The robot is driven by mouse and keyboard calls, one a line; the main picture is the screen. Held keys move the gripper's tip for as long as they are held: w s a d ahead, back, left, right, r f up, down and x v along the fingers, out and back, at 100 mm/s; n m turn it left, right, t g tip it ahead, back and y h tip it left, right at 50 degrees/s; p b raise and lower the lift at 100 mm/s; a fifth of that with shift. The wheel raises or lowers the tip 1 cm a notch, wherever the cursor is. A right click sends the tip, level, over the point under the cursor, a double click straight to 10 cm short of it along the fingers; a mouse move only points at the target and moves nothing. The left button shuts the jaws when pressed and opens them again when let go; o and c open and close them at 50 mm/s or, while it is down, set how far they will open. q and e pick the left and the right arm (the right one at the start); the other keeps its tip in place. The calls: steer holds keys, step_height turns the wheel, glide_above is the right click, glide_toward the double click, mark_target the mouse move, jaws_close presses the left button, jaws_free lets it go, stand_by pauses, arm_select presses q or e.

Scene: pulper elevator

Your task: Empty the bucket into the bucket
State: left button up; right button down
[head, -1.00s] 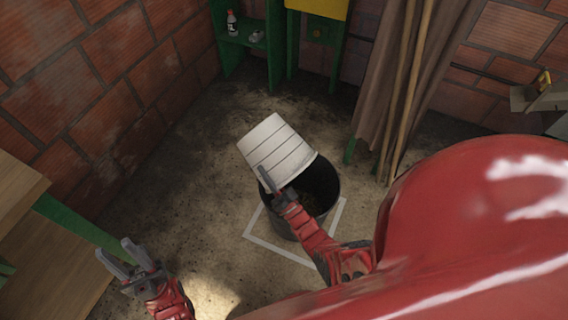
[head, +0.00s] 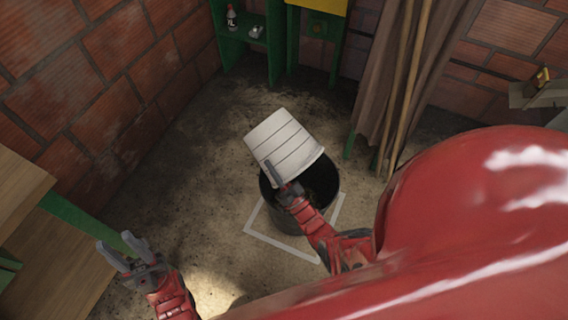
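A white ribbed bucket (head: 284,145) is tilted over a black bucket (head: 322,187), with its open end toward the lower right. The black bucket stands upright on the floor within a white square outline; its inside is dark and partly covered by the white bucket. My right gripper (head: 278,178) is at the lower left side of the white bucket, near its rim. Whether its fingers are closed on the bucket is hard to see. My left gripper (head: 124,250) is open and empty at the lower left, apart from both buckets.
A white outline (head: 281,246) marks the floor around the black bucket. A wooden bench (head: 22,205) stands at the left. Green shelving (head: 240,48) holds a bottle (head: 231,17) at the back. Wooden poles (head: 405,95) lean behind right. Floor left of the buckets is clear.

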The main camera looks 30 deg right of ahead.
steer(key=shift+d+r, duration=0.15)
steer(key=shift+s+d+r+p, duration=0.2)
steer(key=shift+d+r+p, duration=0.1)
steer(key=shift+s+a+f, duration=0.1)
steer(key=shift+f, duration=0.05)
stand_by(0.4)
steer(key=shift+d, duration=0.2)
steer(key=shift+s+d+r+p, duration=0.25)
steer(key=shift+s+d+p, duration=0.05)
steer(key=shift+p, duration=0.1)
stand_by(0.6)
